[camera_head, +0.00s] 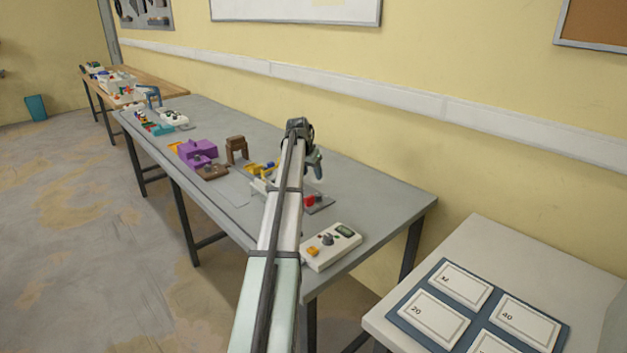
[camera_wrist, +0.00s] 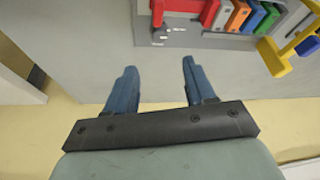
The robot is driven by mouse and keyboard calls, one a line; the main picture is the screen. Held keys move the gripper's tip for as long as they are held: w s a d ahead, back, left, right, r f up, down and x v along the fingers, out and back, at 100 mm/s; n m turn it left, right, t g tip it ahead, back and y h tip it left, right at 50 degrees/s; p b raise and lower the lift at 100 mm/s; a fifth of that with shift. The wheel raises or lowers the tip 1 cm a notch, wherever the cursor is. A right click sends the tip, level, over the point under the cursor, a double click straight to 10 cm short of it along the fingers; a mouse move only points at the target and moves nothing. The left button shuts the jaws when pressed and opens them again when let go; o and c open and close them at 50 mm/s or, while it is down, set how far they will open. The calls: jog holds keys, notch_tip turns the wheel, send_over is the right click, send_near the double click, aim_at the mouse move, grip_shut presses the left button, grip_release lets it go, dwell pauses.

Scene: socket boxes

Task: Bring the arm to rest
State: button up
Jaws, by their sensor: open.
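My gripper (camera_wrist: 158,85) shows in the wrist view with its two blue fingers spread apart and nothing between them. In the head view my gripper (camera_head: 314,164) is above the grey table (camera_head: 379,203), at the far end of my outstretched arm, partly hidden by it. In the wrist view the fingers point over the bare grey tabletop, and red parts of a device (camera_wrist: 190,8) lie beyond the fingertips.
A white box with a knob and display (camera_head: 332,246) stands at the table's near end. A purple device (camera_head: 198,152) and a brown block (camera_head: 236,149) stand farther left. A side table (camera_head: 510,243) with numbered cards is at right. The yellow wall runs behind.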

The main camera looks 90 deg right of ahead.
jog(key=shift+w+a+r, duration=0.15)
jog(key=shift+a+r, duration=0.1)
jog(key=shift+r, duration=0.4)
jog(key=shift+w+f, duration=0.1)
